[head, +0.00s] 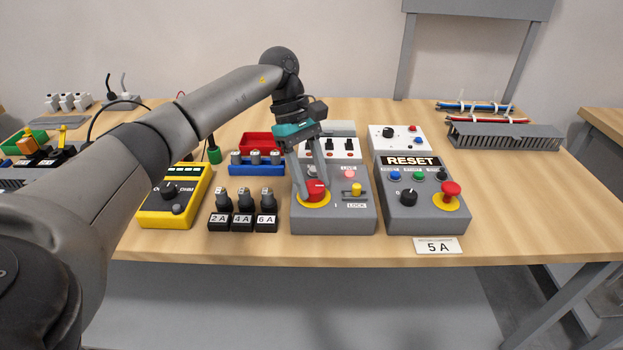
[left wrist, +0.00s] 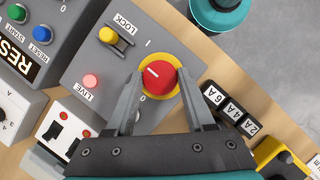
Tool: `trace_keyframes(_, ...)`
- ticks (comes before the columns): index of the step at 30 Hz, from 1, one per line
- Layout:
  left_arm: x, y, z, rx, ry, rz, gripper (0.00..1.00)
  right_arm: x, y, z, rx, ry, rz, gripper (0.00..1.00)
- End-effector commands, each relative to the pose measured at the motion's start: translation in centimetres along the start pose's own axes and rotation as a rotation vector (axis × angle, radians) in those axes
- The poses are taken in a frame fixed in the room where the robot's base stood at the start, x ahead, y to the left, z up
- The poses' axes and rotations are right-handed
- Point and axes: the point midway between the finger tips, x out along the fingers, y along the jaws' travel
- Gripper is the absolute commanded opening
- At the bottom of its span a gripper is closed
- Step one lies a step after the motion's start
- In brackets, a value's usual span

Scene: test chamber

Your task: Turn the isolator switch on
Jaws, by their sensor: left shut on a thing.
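The isolator switch is a red knob (head: 316,190) on a yellow disc, set in a grey box (head: 333,220) on the bench. In the left wrist view the knob (left wrist: 161,79) has a white mark pointing to the upper left, between the "I" and "0" labels. My left gripper (head: 313,188) reaches down from above, its fingers on both sides of the knob and shut on it. A yellow lock slider (head: 356,189) sits beside the knob, near the word LOCK. A pinkish LIVE lamp (left wrist: 91,81) is on the same box. My right gripper is out of view.
A grey RESET box (head: 425,215) with a red button stands close on the right. Fuses (head: 242,222) labelled 2 A, 4 A and 6 A and a yellow meter (head: 176,205) stand left. A 5 A plate (head: 438,246) lies at the front edge.

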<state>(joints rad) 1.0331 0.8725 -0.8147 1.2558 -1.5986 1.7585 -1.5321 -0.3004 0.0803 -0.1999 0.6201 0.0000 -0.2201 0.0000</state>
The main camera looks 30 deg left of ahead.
Motion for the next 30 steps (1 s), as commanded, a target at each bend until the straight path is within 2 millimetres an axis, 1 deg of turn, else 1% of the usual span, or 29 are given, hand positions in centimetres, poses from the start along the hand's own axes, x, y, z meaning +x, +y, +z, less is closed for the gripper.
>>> trace_keyframes(8,0.0,0.0,0.0,0.003,0.001,-0.002,0.0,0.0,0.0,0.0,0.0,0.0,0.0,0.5)
trace_keyframes(9,0.1,0.0,0.0,0.003,0.001,-0.002,0.58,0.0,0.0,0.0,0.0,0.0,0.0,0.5)
trace_keyframes(16,0.0,0.0,0.0,0.002,0.0,-0.001,0.84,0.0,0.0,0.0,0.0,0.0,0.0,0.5)
trace_keyframes(25,-0.2,0.0,0.0,0.001,0.0,0.0,0.84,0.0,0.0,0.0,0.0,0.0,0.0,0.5)
trace_keyframes(28,-1.2,0.1,0.0,0.001,0.001,0.002,0.84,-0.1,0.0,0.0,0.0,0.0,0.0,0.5)
trace_keyframes(30,-2.3,0.1,0.0,0.0,0.0,0.004,0.84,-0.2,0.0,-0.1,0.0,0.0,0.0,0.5)
